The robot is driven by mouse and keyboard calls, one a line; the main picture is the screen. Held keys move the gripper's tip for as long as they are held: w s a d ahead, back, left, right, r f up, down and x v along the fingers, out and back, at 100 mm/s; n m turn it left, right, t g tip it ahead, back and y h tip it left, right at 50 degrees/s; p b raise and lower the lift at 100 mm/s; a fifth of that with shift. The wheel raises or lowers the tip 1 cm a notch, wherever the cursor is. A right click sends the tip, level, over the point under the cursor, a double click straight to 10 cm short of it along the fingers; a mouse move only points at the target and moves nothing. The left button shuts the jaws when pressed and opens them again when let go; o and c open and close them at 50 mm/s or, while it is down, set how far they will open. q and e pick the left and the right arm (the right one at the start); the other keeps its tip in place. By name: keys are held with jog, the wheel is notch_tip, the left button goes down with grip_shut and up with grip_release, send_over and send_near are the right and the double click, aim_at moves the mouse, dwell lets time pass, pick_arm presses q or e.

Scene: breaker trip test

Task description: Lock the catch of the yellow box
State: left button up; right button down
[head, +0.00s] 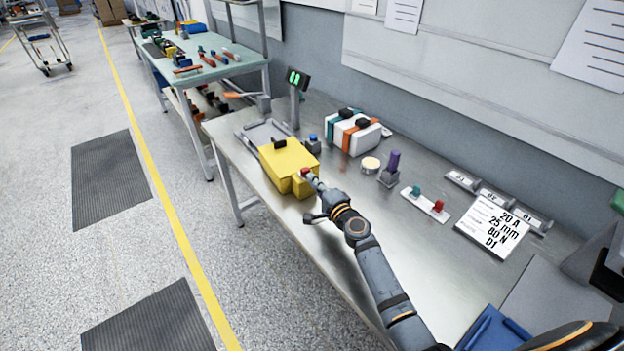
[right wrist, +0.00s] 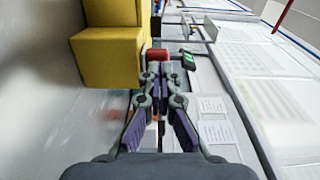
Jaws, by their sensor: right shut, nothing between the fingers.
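The yellow box (head: 287,163) stands on the steel bench, with a dark handle on its top. Its red catch (head: 305,172) is on the side facing my right arm. My right gripper (head: 313,181) is shut and empty, its fingertips close to the red catch. In the right wrist view the yellow box (right wrist: 108,52) is at the upper left and the red catch (right wrist: 157,56) lies just beyond the fingertips (right wrist: 155,75). I cannot tell whether they touch. The catch's exact position is too small to read. My left gripper is not in view.
A grey tray (head: 250,133) lies behind the box, by a small green display (head: 297,79). A white case with coloured bands (head: 340,132), a purple-topped switch (head: 391,166) and a plate with green and red knobs (head: 424,204) stand to the right. The bench's front edge is close to the box.

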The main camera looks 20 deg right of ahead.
aim_at(304, 171)
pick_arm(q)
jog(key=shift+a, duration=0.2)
pick_arm(e)
jog(key=shift+w+a, duration=0.1)
jog(key=shift+w, duration=0.3)
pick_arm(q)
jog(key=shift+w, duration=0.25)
pick_arm(e)
jog(key=shift+b+x, duration=0.65)
jog(key=shift+x, duration=0.4)
jog(key=shift+w, duration=0.4)
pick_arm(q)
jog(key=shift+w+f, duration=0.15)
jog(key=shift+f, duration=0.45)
pick_arm(e)
jog(key=shift+s, duration=0.1)
